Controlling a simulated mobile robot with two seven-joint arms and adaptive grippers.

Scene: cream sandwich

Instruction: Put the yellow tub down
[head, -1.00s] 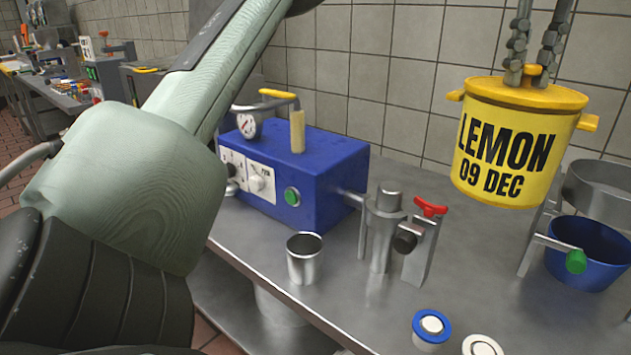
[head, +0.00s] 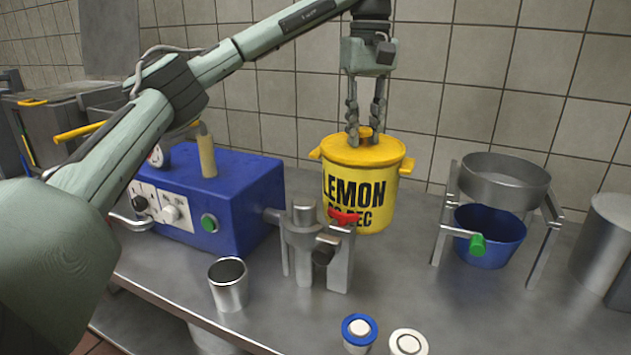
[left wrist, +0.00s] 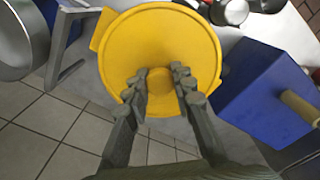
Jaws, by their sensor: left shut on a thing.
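The yellow tub (head: 378,178) has a lid, side handles and black lettering that begins "LEMON". It is upright behind the metal valve fitting with the red lever, which hides part of its lettering. My left gripper (head: 364,142) points down from above and is shut on the knob of the lid. In the left wrist view the tub's round yellow lid (left wrist: 160,50) fills the middle, with the fingers (left wrist: 160,92) at its knob. I cannot tell whether the tub's base touches the counter. My right gripper is not in view.
A blue machine (head: 222,200) stands left of the tub, its metal fitting (head: 300,245) in front. A metal cup (head: 228,285) and two small round pots (head: 358,332) are near the front edge. A sieve stand (head: 500,182) over a blue bowl (head: 490,237) is at right.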

